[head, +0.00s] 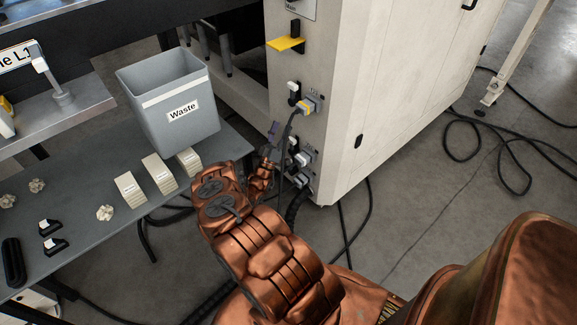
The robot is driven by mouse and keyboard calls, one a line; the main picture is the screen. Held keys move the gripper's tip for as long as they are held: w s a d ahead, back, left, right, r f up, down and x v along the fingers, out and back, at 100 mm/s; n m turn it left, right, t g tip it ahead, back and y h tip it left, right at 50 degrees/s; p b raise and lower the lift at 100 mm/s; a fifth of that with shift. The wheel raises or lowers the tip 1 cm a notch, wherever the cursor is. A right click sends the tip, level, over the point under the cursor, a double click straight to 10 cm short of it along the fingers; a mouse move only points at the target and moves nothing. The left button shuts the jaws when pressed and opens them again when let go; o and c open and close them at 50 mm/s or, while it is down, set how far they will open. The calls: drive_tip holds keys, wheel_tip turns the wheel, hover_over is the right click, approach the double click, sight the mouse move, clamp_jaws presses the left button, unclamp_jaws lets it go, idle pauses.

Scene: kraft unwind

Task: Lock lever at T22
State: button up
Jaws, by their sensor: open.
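A pale machine cabinet (345,95) carries several connectors on its narrow front face. A plug with a yellow part (307,106) and a dark cable sits in the upper socket. A grey connector (304,157) and another one (300,181) sit lower down. The labels beside them are too small to read, so I cannot tell which is T22, and its lever cannot be made out clearly. My gripper (275,146) is open, just left of the lower connectors and the hanging cable. My copper-coloured wrist hides part of it, and I cannot tell whether it touches anything.
Black cables (480,150) lie on the floor right.

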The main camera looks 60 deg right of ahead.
wheel_tip(320, 180, down, 29)
drive_tip(key=b, duration=2.8)
drive_tip(key=shift+p+x, duration=1.95)
drive_tip(key=shift+x, duration=1.95)
clamp_jaws()
